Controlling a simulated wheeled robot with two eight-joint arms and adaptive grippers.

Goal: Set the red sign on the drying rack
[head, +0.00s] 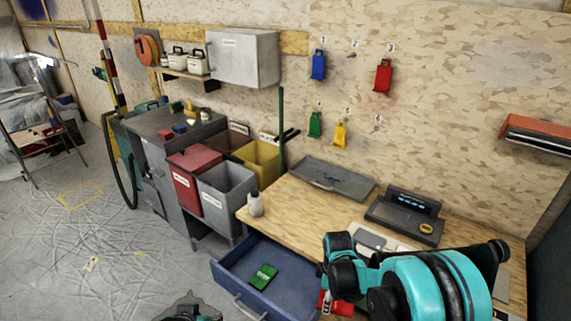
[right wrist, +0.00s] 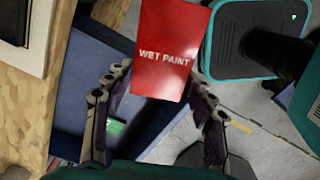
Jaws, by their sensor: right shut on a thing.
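The red sign (right wrist: 168,45), lettered WET PAINT, is between the fingers of my right gripper (right wrist: 160,80) in the right wrist view. The gripper is shut on its lower part. In the head view, the red sign (head: 341,308) shows partly below my right arm, over the right end of the open drawer. A stand with shelves (head: 45,132) at the far left may be the drying rack; I cannot tell for sure. My left gripper cannot be made out.
An open blue drawer (head: 243,275) holding a green sign (head: 262,276) juts from the wooden workbench (head: 290,212). The sheeted floor at left is mostly clear.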

